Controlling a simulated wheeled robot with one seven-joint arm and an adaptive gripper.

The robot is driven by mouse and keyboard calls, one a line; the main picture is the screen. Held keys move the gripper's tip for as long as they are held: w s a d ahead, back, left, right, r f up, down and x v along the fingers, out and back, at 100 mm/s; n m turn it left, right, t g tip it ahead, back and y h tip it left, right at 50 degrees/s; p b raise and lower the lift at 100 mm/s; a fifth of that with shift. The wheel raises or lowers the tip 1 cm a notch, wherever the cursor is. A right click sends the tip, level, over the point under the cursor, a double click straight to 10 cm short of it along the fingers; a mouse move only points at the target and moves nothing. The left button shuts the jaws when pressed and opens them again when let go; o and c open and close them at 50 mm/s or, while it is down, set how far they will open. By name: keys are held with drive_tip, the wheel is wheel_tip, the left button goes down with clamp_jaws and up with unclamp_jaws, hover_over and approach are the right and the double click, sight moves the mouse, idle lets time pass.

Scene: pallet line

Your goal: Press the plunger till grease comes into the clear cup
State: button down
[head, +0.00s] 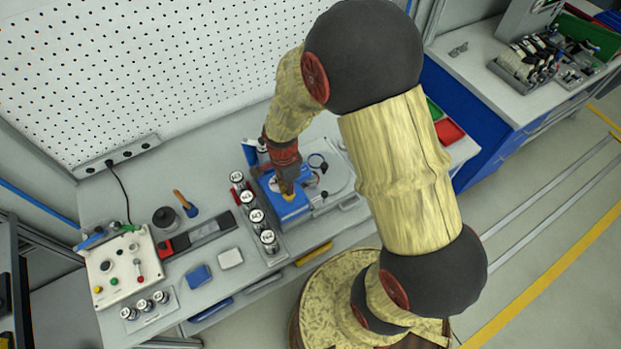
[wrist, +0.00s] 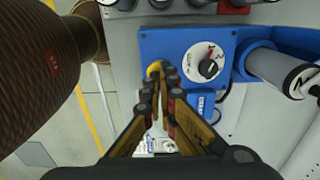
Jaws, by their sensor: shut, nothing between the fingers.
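A blue grease unit (head: 290,208) stands on the workbench and also fills the upper middle of the wrist view (wrist: 180,42). It carries a white dial with a black knob (wrist: 207,68) and a grey cylinder (wrist: 268,64). A yellow cap (wrist: 153,69), seemingly the plunger, shows at the blue unit's left edge in the wrist view. My gripper (wrist: 162,80) is shut and empty, its fingertips right at the yellow cap and partly covering it. I cannot tell whether they touch. In the head view my gripper (head: 287,187) is over the blue unit. I cannot make out the clear cup.
A row of labelled cans (head: 257,216) stands just left of the blue unit. A control box (head: 120,268), a dark pot (head: 165,217), a brush (head: 186,203) and a blue block (head: 199,276) lie further left. A perforated wall (head: 150,70) rises behind the bench.

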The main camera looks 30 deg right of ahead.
drive_tip(key=shift+f+b, duration=0.95)
drive_tip(key=shift+f, duration=0.45)
drive_tip(key=shift+r, duration=0.1)
drive_tip(key=shift+r+p, duration=2.6)
drive_tip(key=shift+r, duration=1.05)
